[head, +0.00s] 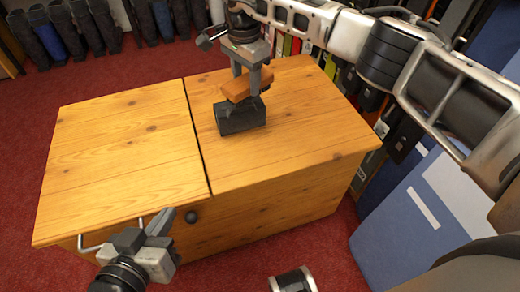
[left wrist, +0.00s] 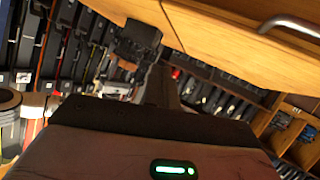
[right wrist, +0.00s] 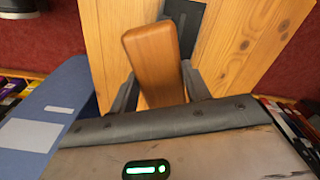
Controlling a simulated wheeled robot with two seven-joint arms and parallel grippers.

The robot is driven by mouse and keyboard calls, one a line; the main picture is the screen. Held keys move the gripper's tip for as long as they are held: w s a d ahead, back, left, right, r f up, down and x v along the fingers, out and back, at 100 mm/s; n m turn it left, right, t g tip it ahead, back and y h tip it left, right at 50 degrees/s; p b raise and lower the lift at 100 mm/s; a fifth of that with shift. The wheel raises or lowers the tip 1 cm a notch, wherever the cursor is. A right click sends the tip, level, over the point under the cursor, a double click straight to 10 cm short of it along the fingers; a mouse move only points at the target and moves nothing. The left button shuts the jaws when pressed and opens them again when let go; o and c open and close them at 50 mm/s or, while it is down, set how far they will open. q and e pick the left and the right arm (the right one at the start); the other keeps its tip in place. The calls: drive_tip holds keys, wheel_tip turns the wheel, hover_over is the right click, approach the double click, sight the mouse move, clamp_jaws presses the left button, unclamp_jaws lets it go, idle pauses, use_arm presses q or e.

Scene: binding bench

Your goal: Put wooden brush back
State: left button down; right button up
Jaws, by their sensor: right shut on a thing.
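The wooden brush (head: 240,91) is an orange-brown block in the head view. It also fills the middle of the right wrist view (right wrist: 153,58). My right gripper (head: 250,85) is shut on it, one finger on each side. The brush is just above a dark grey block (head: 240,118) on the right half of the bench top; this block partly shows behind the brush in the right wrist view (right wrist: 186,18). I cannot tell whether they touch. My left gripper (head: 162,220) is by the bench front, its fingers together and empty.
The wooden bench top (head: 120,150) is bare on the left half. A metal handle (head: 95,246) and a dark knob (head: 191,217) are on its front, close to my left gripper. A blue box (head: 410,225) stands at the right. Shelved items line the back.

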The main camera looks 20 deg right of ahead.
drive_tip(key=s+f, duration=0.2)
drive_tip(key=s, duration=0.1)
drive_tip(key=s+f+b, duration=0.1)
drive_tip(key=s+f, duration=0.2)
drive_tip(key=s, duration=0.1)
drive_tip(key=s+f, duration=0.2)
drive_tip(key=s, duration=0.1)
drive_tip(key=shift+s+a+f, duration=0.1)
drive_tip(key=shift+s+f, duration=0.05)
drive_tip(key=shift+f, duration=0.2)
drive_tip(key=shift+s+f, duration=0.3)
drive_tip(key=shift+f, duration=0.1)
drive_tip(key=f+b, duration=0.1)
drive_tip(key=f, duration=0.2)
drive_tip(key=shift+s+f+b, duration=0.2)
drive_tip(key=shift+b, duration=0.15)
drive_tip(key=shift+f, duration=0.1)
drive_tip(key=o, duration=0.9)
use_arm(q)
drive_tip(key=shift+w+d+r+t+h, duration=0.1)
drive_tip(key=shift+d+r+t+h, duration=0.15)
drive_tip(key=shift+r, duration=0.2)
drive_tip(key=shift+w+d+r+t+h, duration=0.15)
drive_tip(key=shift+r+t+h, duration=0.1)
drive_tip(key=shift+r, duration=0.2)
use_arm(e)
drive_tip(key=shift+o, duration=0.2)
use_arm(q)
drive_tip(key=shift+s, duration=0.1)
